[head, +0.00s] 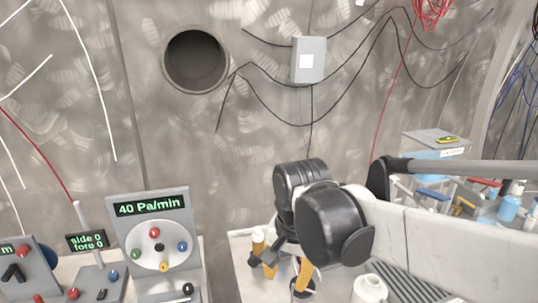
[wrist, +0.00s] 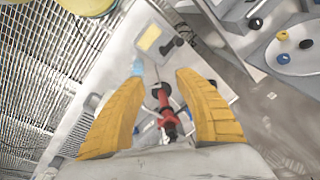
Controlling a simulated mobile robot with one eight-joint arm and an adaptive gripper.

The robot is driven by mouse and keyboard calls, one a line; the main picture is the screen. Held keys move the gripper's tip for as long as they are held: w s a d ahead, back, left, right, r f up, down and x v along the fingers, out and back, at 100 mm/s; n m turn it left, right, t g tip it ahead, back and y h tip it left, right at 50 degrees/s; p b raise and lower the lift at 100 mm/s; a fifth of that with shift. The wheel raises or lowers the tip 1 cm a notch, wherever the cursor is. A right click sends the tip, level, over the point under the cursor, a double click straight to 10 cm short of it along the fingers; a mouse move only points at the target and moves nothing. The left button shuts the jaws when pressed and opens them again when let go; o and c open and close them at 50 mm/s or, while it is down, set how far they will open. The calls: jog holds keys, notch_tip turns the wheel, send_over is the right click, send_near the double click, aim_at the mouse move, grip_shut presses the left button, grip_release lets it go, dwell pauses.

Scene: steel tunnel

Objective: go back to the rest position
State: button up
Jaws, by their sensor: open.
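My gripper (head: 285,276) is in the lower middle of the head view, pointing down over a white table (head: 243,245), with its black wrist above it. In the wrist view my gripper (wrist: 158,78) shows two yellow fingers spread wide apart. A red and black object (wrist: 168,117) shows between the fingers, over the table surface. I see nothing clamped by the fingers; how far below them the red object lies I cannot tell. My arm stretches in from the right of the head view.
A panel reading "40 Pa/min" (head: 150,208) with coloured buttons stands left of my gripper. A white pot (head: 369,290) stands close to its right, below my arm. Bottles (head: 510,204) and a grey-blue box (head: 435,146) are at the right. A grating (wrist: 40,70) shows beside the table.

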jog(key=s+d+n+t, duration=0.2)
jog(key=s+d, duration=0.2)
jog(key=d, duration=0.4)
jog(key=s+d+n+t, duration=0.2)
jog(key=s+d+t, duration=0.1)
jog(key=d, duration=0.4)
jog(key=shift+s+d+f+t+h, duration=0.2)
jog(key=shift+s+d+t+h, duration=0.15)
jog(key=shift+s, duration=0.35)
